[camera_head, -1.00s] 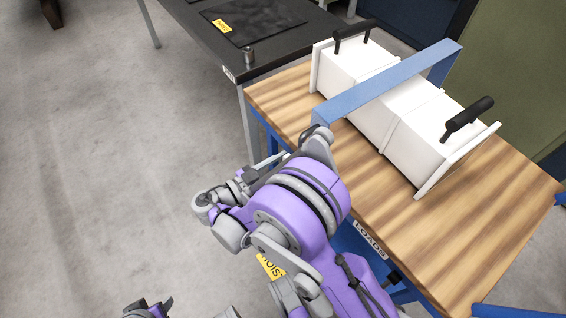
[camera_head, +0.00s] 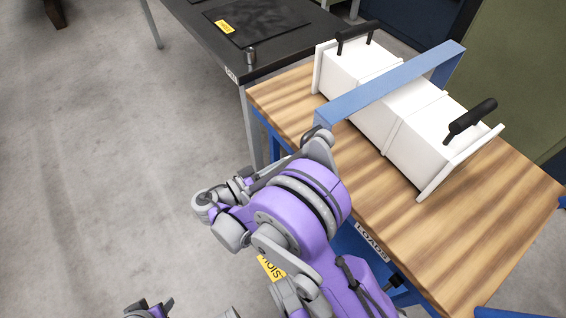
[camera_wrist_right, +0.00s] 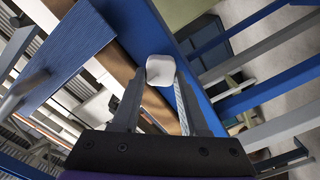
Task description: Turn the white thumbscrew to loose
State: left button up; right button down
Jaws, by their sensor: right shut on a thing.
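The white thumbscrew (camera_wrist_right: 160,70) shows in the right wrist view as a small rounded white block in front of a blue beam (camera_wrist_right: 180,50). My right gripper (camera_wrist_right: 162,78) is shut on it, with one finger on each side. The thumbscrew's stem is hidden, so I cannot tell how far it is turned. In the head view my purple right arm (camera_head: 300,215) reaches to the near-left edge of the wooden table; its gripper and the thumbscrew are hidden there.
The wooden table (camera_head: 510,230) bears a white box (camera_head: 420,130) with black handles, spanned by a blue bar (camera_head: 390,82). A dark table (camera_head: 265,50) stands behind at the left. Blue and grey beams crowd the wrist view. Open floor (camera_head: 90,160) lies at the left.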

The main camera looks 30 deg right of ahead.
jog(key=shift+f+n+b, duration=0.2)
jog(key=shift+n, duration=2.4)
jog(key=shift+f+n+b, duration=0.15)
jog(key=shift+n, duration=2.45)
jog(key=shift+f+n+b, duration=0.2)
jog(key=shift+n, duration=2.4)
jog(key=shift+c, duration=2.2)
grip_release()
jog(key=shift+a, duration=0.15)
